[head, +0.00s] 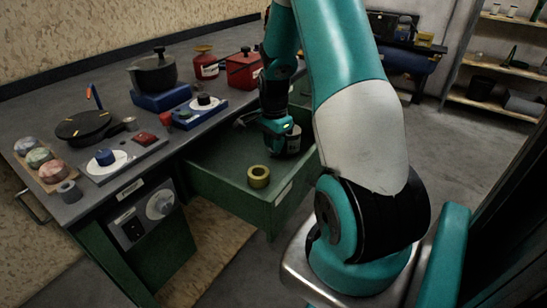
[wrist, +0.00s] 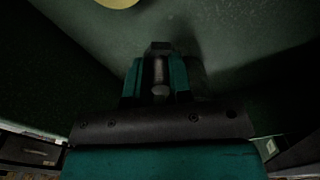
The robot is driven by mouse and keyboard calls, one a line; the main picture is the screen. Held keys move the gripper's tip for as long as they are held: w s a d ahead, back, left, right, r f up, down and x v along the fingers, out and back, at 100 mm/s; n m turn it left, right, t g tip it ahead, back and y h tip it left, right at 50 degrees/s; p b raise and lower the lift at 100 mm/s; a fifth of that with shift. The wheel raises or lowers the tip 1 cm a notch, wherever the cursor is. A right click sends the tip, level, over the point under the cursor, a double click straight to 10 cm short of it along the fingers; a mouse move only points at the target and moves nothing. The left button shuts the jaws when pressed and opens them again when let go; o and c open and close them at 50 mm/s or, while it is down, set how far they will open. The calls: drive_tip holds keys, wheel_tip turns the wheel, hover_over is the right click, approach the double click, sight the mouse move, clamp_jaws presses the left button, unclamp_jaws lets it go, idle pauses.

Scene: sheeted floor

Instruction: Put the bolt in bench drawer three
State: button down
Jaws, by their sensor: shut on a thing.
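My gripper (wrist: 158,80) is shut on a grey metal bolt (wrist: 159,71), which shows between the teal fingers in the wrist view. In the head view my gripper's wrist end is inside a pulled-out green drawer (head: 222,197) under the bench. The fingers and bolt are hidden there behind the wrist. In the wrist view the bolt is low over the dark green drawer floor; whether it touches the floor I cannot tell. The label on the drawer front is too small to read.
A yellow ring-shaped roll (head: 258,176) lies in the drawer near its front. The bench top (head: 120,110) carries a black pot (head: 153,74), a dark pan (head: 84,127), red containers and switch panels. A shelf rack (head: 500,60) stands far right; the floor between is clear.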

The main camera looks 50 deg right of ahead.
sight(274, 166)
drive_tip(key=shift+f, duration=2.4)
drive_tip(key=shift+b, duration=0.3)
drive_tip(key=shift+f, duration=0.15)
drive_tip(key=c, duration=1)
unclamp_jaws()
drive_tip(key=shift+c, duration=0.2)
